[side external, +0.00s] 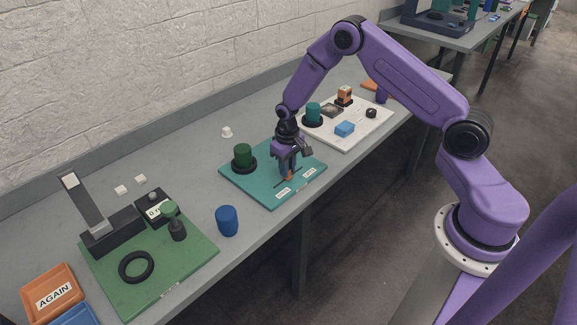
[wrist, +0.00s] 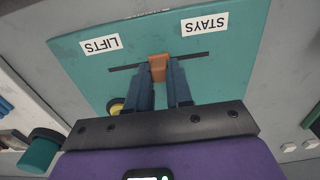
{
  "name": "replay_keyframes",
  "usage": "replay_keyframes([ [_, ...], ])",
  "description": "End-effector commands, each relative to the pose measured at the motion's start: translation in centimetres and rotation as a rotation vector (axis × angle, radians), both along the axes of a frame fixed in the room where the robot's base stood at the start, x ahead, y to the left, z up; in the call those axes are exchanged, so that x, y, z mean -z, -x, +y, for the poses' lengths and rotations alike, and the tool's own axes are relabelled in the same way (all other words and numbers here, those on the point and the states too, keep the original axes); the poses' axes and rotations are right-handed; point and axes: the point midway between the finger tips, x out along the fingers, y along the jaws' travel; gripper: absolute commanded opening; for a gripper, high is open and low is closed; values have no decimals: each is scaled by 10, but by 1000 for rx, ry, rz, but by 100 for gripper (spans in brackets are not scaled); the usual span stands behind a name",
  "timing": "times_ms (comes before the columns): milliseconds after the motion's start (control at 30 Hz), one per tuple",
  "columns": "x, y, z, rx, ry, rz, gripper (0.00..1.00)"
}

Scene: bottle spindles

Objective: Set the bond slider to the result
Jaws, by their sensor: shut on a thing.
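The bond slider is an orange knob (wrist: 158,68) in a dark straight slot on the teal board (wrist: 235,75). In the wrist view it sits about midway along the slot, between the labels LIFTS (wrist: 100,44) and STAYS (wrist: 205,24). My gripper (wrist: 160,82) is shut on the knob, a finger at each side. In the side view my gripper (side external: 289,172) points down onto the teal board (side external: 245,184), and a bit of the orange knob (side external: 289,178) shows below the fingers.
A green cylinder on a black base (side external: 243,156) stands on the teal board. The green board (side external: 195,257) holds a black stand, a small display (side external: 157,211) whose reading is unclear, and a black ring (side external: 136,266). A blue cup (side external: 227,221) stands between boards. A white board (side external: 365,135) is farther back.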

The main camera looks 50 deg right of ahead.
Motion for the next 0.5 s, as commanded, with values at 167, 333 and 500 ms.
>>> replay_keyframes([
  [167, 0, 0, 30, -5, 0, 0, 0],
  [333, 0, 0, 53, -3, 0, 1, 0],
  [500, 0, 0, 61, -2, 0, 1, 0],
])
